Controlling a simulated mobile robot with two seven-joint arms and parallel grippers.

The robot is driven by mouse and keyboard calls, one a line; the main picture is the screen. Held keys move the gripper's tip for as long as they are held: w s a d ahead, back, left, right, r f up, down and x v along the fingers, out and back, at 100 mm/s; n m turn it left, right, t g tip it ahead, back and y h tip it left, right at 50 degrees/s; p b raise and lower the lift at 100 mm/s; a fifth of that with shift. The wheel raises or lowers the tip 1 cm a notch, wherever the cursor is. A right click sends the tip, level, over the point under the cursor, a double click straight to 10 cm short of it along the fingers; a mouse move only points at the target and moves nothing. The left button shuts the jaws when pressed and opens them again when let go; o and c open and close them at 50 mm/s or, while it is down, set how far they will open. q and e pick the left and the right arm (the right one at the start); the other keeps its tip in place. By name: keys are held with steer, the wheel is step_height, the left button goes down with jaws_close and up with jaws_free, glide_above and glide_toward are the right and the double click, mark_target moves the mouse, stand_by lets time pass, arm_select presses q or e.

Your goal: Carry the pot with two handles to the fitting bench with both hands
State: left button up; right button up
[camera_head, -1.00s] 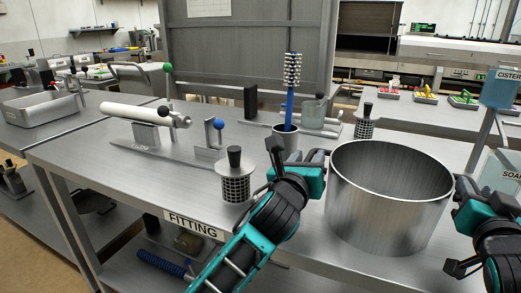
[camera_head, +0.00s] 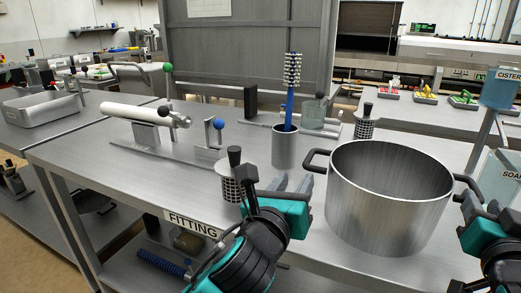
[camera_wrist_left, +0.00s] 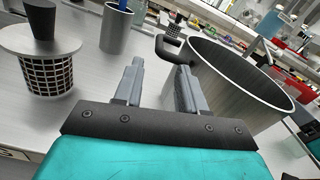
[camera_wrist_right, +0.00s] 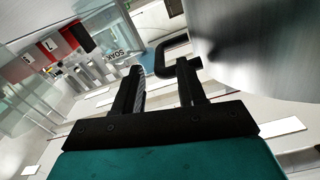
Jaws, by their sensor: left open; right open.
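The steel pot (camera_head: 388,205) stands upright on the fitting bench (camera_head: 110,165), right of the "FITTING" label. Its left black handle (camera_head: 314,160) shows clear of my left gripper (camera_head: 292,186), which is open and empty just left of the pot. In the left wrist view that handle (camera_wrist_left: 168,52) lies beyond the open fingers (camera_wrist_left: 158,85). My right gripper (camera_head: 478,205) is open at the pot's right side. In the right wrist view the right handle (camera_wrist_right: 172,58) lies just ahead of the open fingers (camera_wrist_right: 160,95), and no grip on it shows.
A cup with a blue brush (camera_head: 285,148) stands behind and left of the pot. A mesh strainer with a black knob (camera_head: 233,180) is near my left gripper. A stand with a white cylinder (camera_head: 135,114) is further left. A cistern stand (camera_head: 485,130) is at right.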

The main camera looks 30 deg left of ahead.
steer(key=s, duration=0.7)
steer(key=shift+s+d, duration=0.2)
steer(key=shift+s, duration=0.2)
